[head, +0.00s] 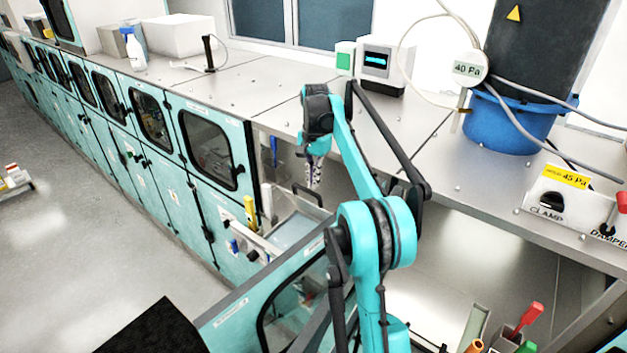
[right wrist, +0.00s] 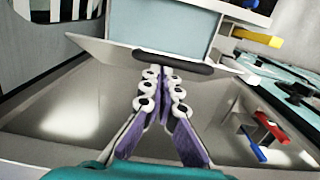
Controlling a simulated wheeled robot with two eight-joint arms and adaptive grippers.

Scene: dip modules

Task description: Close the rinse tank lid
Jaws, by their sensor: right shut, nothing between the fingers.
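My right gripper (head: 314,178) reaches into the open bay of the teal cabinet line, fingers pointing down. In the right wrist view its fingers (right wrist: 162,82) are shut and empty, with the tips close to a dark bar handle (right wrist: 172,62). I cannot tell whether they touch it. The handle sits at the edge of a pale blue panel with a metal border, seemingly the rinse tank lid (right wrist: 165,28). How far the lid stands open is unclear. My left gripper is out of view.
An open teal door with a window (head: 290,310) stands in front of the bay. A yellow handle (head: 250,212) is at the bay's left. The steel top (head: 240,90) carries a display box (head: 385,66) and a blue tub (head: 510,125). A red-handled part (right wrist: 270,128) shows at right.

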